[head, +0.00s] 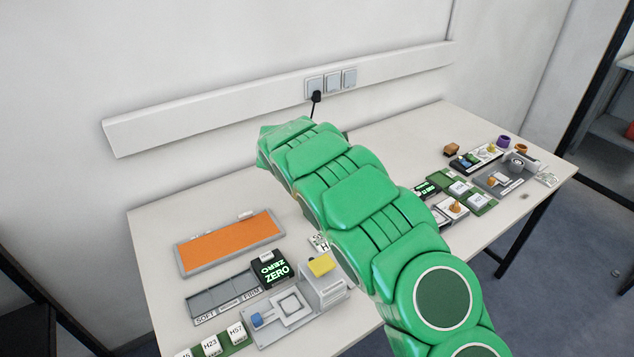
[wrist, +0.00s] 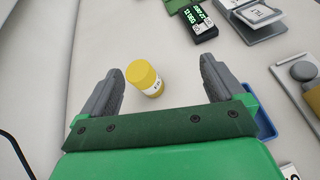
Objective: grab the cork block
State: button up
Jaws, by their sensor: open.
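A small brown block (head: 451,149), which looks like the cork block, lies on the far right part of the table in the head view. I cannot make out its texture. No cork block can be picked out in the wrist view. My gripper (wrist: 161,68) is open in the wrist view, with its two grey fingers spread wide. A yellow cylinder (wrist: 144,78) with a white label shows in the gap between the fingers, touching neither. In the head view my green arm hides the gripper and the middle of the table.
An orange pad (head: 230,243), a black ZERO display (head: 270,268) and a grey fixture (head: 290,312) stand on the left. Small devices, including a grey station (head: 505,180), crowd the right. The table's back left is bare.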

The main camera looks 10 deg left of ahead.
jog(key=a+f+n+t, duration=0.1)
jog(key=a+f+n, duration=0.1)
jog(key=a, duration=0.3)
jog(key=a+f+n+t+y, duration=0.1)
jog(key=a+f, duration=0.3)
jog(key=a, duration=0.2)
jog(key=s+a+f+n+t+y, duration=0.1)
jog(key=a+f+n, duration=0.1)
jog(key=a+f, duration=0.2)
jog(key=shift+a+n, duration=0.3)
jog(key=shift+a, duration=0.7)
jog(key=shift+x, duration=1.75)
jog(key=shift+a+f+x, duration=0.1)
jog(key=shift+a+x, duration=0.05)
jog(key=shift+x, duration=0.9)
jog(key=shift+a+f+x, duration=0.1)
jog(key=shift+x, duration=1)
jog(key=c, duration=1)
jog(key=shift+c, duration=0.2)
jog(key=shift+w+r, duration=0.1)
jog(key=shift+r, duration=0.45)
notch_tip(320, 180, up, 2)
jog(key=shift+r, duration=0.1)
jog(key=s+d+r, duration=0.5)
jog(key=s+r, duration=0.4)
jog(key=s, duration=0.4)
jog(key=shift+r, duration=0.35)
